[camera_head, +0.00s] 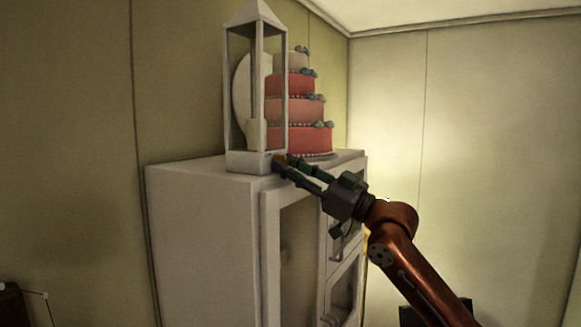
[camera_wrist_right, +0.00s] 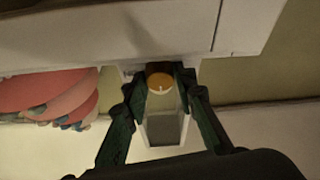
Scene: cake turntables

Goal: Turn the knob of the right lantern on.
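A tall white lantern (camera_head: 248,163) with an open frame, a pointed roof and a pale candle inside stands upright on the cabinet top. No glow shows in it. Its orange round knob (camera_wrist_right: 160,82) sits on the base and has a pale, nearly upright mark in the right wrist view. My right gripper (camera_head: 281,165) reaches the lantern's base from the right. In the right wrist view its fingertips (camera_wrist_right: 161,78) lie close on both sides of the knob and appear shut on it. My left gripper is not in view. Only one lantern shows in the head view.
The lantern stands near the front edge of a white cabinet (camera_head: 205,200) with glass doors. A tiered pink cake (camera_head: 300,110) stands close behind it to the right, and also shows in the right wrist view (camera_wrist_right: 50,95). A round white plate (camera_head: 241,90) is behind the lantern.

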